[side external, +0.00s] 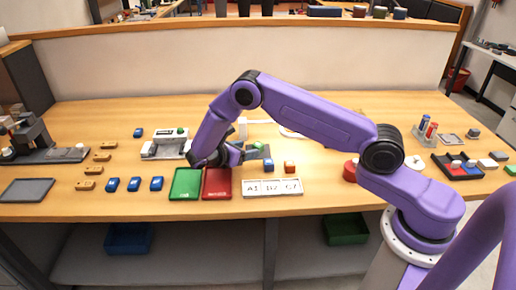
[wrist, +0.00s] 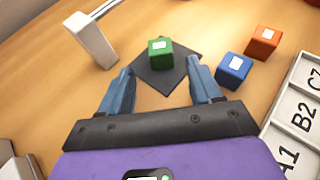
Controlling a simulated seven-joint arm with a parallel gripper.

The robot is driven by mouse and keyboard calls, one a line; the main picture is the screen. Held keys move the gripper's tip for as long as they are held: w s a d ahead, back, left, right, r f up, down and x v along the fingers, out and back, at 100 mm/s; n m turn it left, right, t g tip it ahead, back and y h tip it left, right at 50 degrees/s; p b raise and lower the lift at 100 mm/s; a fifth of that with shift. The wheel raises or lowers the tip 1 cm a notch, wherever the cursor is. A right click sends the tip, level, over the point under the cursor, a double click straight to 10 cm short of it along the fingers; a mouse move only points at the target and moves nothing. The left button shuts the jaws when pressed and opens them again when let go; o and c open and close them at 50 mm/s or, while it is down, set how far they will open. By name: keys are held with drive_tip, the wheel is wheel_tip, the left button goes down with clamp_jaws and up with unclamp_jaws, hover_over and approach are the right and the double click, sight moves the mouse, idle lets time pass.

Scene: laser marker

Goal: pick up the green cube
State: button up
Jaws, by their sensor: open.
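The green cube (wrist: 160,53) has a white label on top and sits on a dark square plate (wrist: 166,78) in the wrist view. In the side external view the green cube (side external: 257,145) shows small, just right of my gripper. My gripper (wrist: 160,84) is open and empty, its two blue fingers pointing toward the plate. The cube lies ahead of the fingertips, roughly centred between them and apart from both. In the side external view my gripper (side external: 234,156) hangs low over the table, and my own arm partly hides its fingers.
A blue cube (wrist: 234,70) and an orange cube (wrist: 264,42) stand right of the plate. A white post (wrist: 92,40) stands to its left. A white A1/B2/C7 rack (wrist: 296,120) lies at right. Green (side external: 185,184) and red (side external: 217,183) trays lie near the table's front edge.

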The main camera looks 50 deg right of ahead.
sight(255, 146)
drive_tip(key=shift+r+x, duration=0.15)
drive_tip(key=shift+x, duration=1.05)
drive_tip(key=shift+r+x, duration=0.15)
drive_tip(key=shift+x, duration=1)
drive_tip(key=shift+s+d, duration=0.1)
clamp_jaws()
drive_tip(key=shift+r, duration=0.1)
